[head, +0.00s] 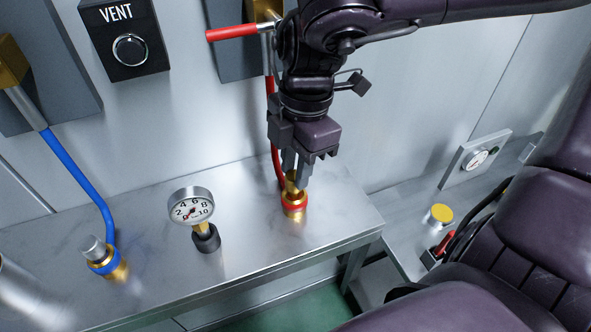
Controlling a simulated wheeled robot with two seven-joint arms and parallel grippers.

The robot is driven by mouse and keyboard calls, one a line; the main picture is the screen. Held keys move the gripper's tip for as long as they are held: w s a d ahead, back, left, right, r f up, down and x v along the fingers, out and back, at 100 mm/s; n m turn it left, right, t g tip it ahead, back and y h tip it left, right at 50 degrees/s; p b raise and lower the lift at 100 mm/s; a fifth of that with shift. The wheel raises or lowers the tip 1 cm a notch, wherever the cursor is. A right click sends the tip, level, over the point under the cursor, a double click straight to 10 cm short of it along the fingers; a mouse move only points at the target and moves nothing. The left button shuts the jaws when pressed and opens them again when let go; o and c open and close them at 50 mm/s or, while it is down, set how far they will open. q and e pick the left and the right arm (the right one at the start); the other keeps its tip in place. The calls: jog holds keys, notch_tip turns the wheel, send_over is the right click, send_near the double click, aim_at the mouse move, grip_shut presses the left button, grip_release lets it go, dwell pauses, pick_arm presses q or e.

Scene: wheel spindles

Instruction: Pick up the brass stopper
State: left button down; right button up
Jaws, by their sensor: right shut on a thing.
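The brass stopper (292,187) stands upright at the top of a brass fitting with a red band (294,207), near the right end of the metal bench. My right gripper (297,173) points down from above and is shut on the stopper's upper part. Its fingers hide part of the stopper. The stopper appears to be still in or touching the red-banded fitting; I cannot tell exactly where one ends. My left gripper is not in view.
A round dial gauge (191,206) stands left of the stopper. A blue-banded brass fitting (105,262) with a silver top and blue hose is farther left. A red lever (232,32) sticks out from the wall. A yellow-topped cylinder (440,214) sits on the lower right ledge.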

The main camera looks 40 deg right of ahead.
notch_tip(320, 180, up, 2)
jog(key=shift+r+b, duration=0.15)
jog(key=shift+b, duration=0.15)
jog(key=s+a+b, duration=0.4)
jog(key=s+b, duration=0.6)
jog(key=s, duration=0.7)
jog(key=shift+s, duration=0.3)
jog(key=shift+a+r, duration=0.1)
jog(key=shift+r, duration=0.1)
